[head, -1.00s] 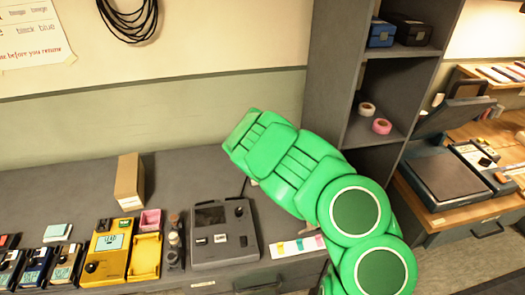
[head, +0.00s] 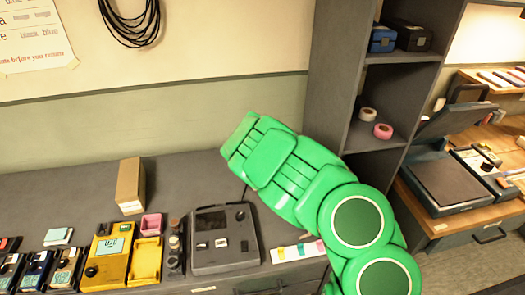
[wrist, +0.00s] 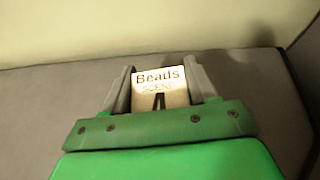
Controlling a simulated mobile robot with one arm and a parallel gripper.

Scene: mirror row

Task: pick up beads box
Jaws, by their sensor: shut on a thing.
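The beads box (wrist: 158,77) is a pale box with "Beads" printed in dark letters, seen in the wrist view. My gripper (wrist: 161,92) is shut on it, with one grey finger against each side. Its lower part is hidden by my gripper's green body. The grey bench top lies behind it, and I cannot tell whether the box touches the bench. In the head view my green arm hides the gripper and the box.
On the bench (head: 85,190) are a tan cardboard box (head: 130,187), yellow devices (head: 108,258), a grey console (head: 222,240) and a colour-marked strip (head: 297,251). A dark shelf unit (head: 335,75) stands behind my arm. The bench between cardboard box and arm is clear.

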